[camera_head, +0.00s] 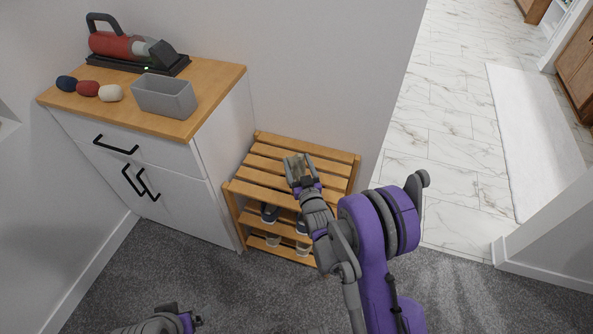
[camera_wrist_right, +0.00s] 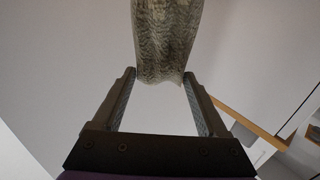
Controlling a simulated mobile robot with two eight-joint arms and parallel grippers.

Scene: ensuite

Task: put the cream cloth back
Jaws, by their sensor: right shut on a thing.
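The cream cloth (camera_head: 111,93) is a small rolled bundle on the wooden cabinet top (camera_head: 215,85), beside a red bundle (camera_head: 88,89) and a navy bundle (camera_head: 67,83). My right gripper (camera_head: 299,170) is above the slatted rack, apart from the cream cloth. It is shut on a mottled grey-green thing (camera_head: 292,165). In the right wrist view this mottled thing (camera_wrist_right: 162,45) sits between the fingertips and extends upward out of frame; I cannot tell what it is. My left gripper (camera_head: 193,320) is low at the bottom left, its jaws unclear.
A grey open bin (camera_head: 165,96) stands right of the bundles. A red handheld vacuum (camera_head: 125,46) lies on a black base behind. The wooden rack (camera_head: 252,190) holds shoes (camera_head: 270,213) on its lower shelves. Carpet in front is clear.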

